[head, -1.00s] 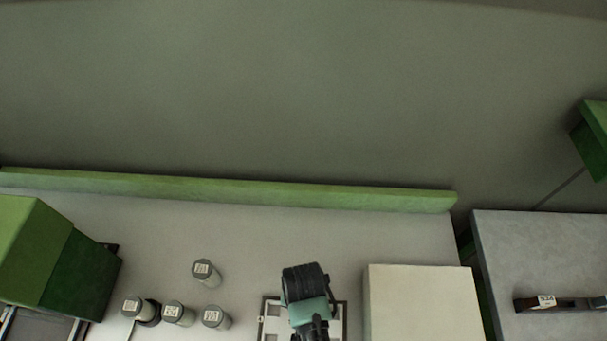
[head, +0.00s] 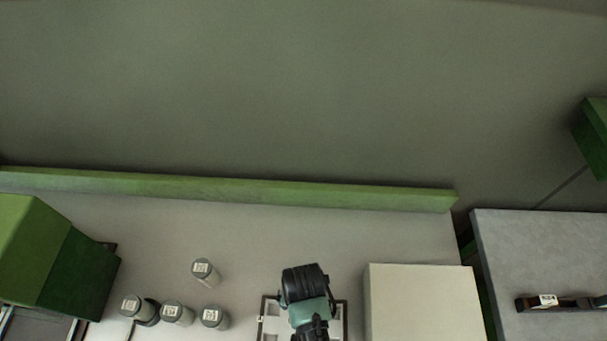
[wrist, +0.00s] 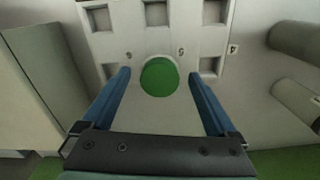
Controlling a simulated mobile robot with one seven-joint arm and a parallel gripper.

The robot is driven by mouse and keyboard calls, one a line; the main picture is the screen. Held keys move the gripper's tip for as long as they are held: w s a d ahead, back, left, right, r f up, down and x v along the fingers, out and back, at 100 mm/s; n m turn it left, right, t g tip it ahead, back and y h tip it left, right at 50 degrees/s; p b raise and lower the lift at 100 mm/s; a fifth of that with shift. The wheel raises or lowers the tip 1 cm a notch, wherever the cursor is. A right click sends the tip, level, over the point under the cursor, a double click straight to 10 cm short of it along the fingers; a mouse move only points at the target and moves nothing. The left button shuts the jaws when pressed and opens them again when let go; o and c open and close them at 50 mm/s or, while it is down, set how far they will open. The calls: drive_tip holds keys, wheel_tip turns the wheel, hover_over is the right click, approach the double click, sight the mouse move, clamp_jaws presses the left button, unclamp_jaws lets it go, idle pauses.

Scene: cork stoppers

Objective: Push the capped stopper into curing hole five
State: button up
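The white curing plate (wrist: 145,42) with square holes fills the upper middle of the wrist view, marked 6, 5 and 4. The capped stopper shows as a round green cap (wrist: 159,77) beside the mark 5, covering the spot of hole five. Its body is hidden below the cap, so how deep it sits cannot be told. My gripper (wrist: 159,74) is open, its blue fingers on either side of the cap with a gap at each side. In the head view my arm's end covers the middle of the plate (head: 264,321), and the fingers are hidden.
Several grey capped cylinders, one of them upright at the back (head: 204,272), stand left of the plate. A pale block (head: 420,300) stands close on its right. A green box (head: 75,265) is at far left, and a green ledge (head: 230,190) runs along the back.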

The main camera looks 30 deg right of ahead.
drive_tip(key=shift+r, duration=0.1)
wheel_tip(320, 180, up, 13)
drive_tip(key=b, duration=0.1)
idle(0.5)
idle(0.4)
